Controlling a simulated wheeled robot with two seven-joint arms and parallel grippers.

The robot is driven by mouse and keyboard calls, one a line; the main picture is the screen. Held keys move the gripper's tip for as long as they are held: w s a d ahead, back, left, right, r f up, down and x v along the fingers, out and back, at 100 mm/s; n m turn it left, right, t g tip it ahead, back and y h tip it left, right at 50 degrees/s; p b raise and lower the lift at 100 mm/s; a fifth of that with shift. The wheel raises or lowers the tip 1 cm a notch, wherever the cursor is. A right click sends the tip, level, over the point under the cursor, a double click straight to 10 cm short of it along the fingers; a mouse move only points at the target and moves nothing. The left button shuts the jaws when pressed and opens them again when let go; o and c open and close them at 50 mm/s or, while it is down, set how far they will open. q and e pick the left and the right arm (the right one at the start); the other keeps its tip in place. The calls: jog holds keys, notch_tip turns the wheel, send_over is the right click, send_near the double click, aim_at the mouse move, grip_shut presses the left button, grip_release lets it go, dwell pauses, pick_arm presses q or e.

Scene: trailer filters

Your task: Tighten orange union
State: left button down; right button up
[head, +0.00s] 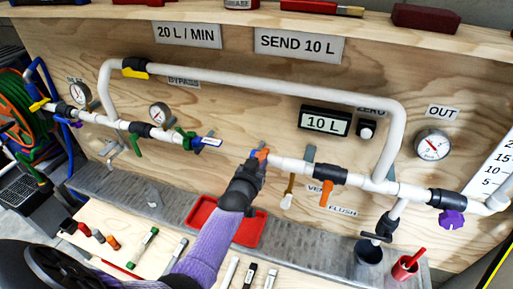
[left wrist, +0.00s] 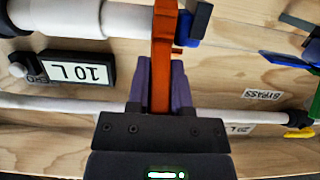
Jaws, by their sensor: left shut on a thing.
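The orange union (head: 263,154) sits at the left end of the right-hand white pipe run, with a small blue part beside it. In the left wrist view the orange union (left wrist: 162,45) stands edge-on between my purple fingers, next to the white pipe end and a blue part (left wrist: 185,27). My left gripper (head: 254,162) reaches up from below and is shut on the orange union; it also shows in the left wrist view (left wrist: 160,88). The fingers hide part of the union in the head view. My right gripper is not in view.
A gap in the pipe separates the union from the green valve (head: 187,139) with its blue end. An orange-handled valve (head: 326,190) is to the right. A red tray (head: 246,231) lies below. Several tools and a red cup (head: 404,268) are along the front.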

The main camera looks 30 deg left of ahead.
pick_arm(q)
jog(key=r+g+p, duration=0.1)
jog(key=p, duration=0.1)
jog(key=w+r+g+p, duration=0.1)
jog(key=p, duration=0.1)
jog(key=shift+a+g+h, duration=0.1)
jog(key=shift+g+h, duration=0.2)
jog(key=shift+g, duration=0.1)
jog(key=shift+w+g, duration=0.1)
jog(key=shift+g, duration=0.3)
jog(key=shift+w+a+r+g+h+p, duration=0.15)
jog(key=shift+w+g+h+p, duration=0.2)
jog(key=shift+g+p, duration=0.3)
jog(key=shift+w+a+r+g+p, duration=0.15)
jog(key=shift+w+g+p, duration=0.15)
jog(key=shift+g, duration=0.55)
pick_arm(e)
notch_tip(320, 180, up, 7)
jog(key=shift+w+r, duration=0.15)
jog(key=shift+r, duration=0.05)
pick_arm(q)
jog(key=shift+h, duration=0.25)
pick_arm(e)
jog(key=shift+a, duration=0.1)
pick_arm(q)
jog(key=c, duration=0.5)
grip_release()
jog(key=shift+w, duration=0.1)
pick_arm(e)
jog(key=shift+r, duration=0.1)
